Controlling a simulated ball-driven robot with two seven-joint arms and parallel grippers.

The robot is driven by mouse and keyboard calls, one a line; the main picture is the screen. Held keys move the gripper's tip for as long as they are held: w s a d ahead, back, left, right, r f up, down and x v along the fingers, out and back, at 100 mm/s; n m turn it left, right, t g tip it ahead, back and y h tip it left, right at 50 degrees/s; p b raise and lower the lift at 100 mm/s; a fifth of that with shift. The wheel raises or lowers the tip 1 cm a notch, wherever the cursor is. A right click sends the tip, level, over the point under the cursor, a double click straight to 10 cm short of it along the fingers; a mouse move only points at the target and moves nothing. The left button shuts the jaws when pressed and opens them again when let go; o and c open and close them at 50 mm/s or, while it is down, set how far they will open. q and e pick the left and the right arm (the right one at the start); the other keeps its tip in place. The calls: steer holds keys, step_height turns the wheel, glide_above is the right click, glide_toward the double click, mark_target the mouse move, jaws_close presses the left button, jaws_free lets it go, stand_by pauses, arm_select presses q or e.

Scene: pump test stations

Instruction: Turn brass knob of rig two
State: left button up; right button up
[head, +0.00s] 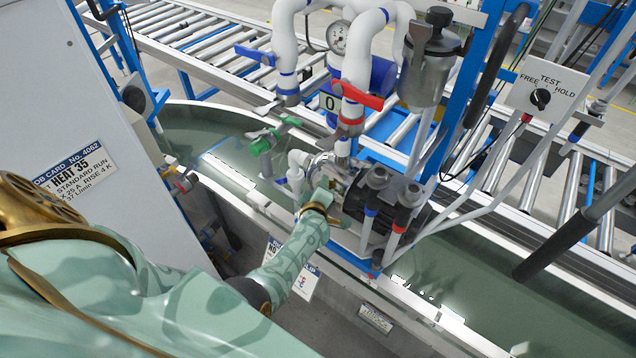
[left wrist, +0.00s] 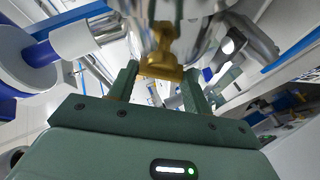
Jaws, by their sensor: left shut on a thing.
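The brass knob (left wrist: 162,66) shows in the left wrist view, on the underside of a shiny metal pump body (left wrist: 200,22). My left gripper (left wrist: 160,80) has its two green fingers on either side of the knob's flat tab and is shut on it. In the head view my left gripper (head: 332,192) reaches in from the lower left to the pump body; the knob is mostly hidden there by the gripper. My right gripper is not in view.
White pipes with a red lever (head: 362,95), a green lever (head: 272,134) and a gauge (head: 337,37) rise close above my left gripper. A grey canister (head: 430,65) and a TEST selector box (head: 543,92) stand to the right. A white cabinet (head: 60,90) stands left.

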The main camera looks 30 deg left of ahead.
arm_select(q)
steer(key=shift+r+n+g+p, duration=0.1)
steer(key=shift+n+g+p, duration=0.7)
steer(key=shift+n+p, duration=0.45)
steer(key=shift+n, duration=0.25)
steer(key=o, duration=1)
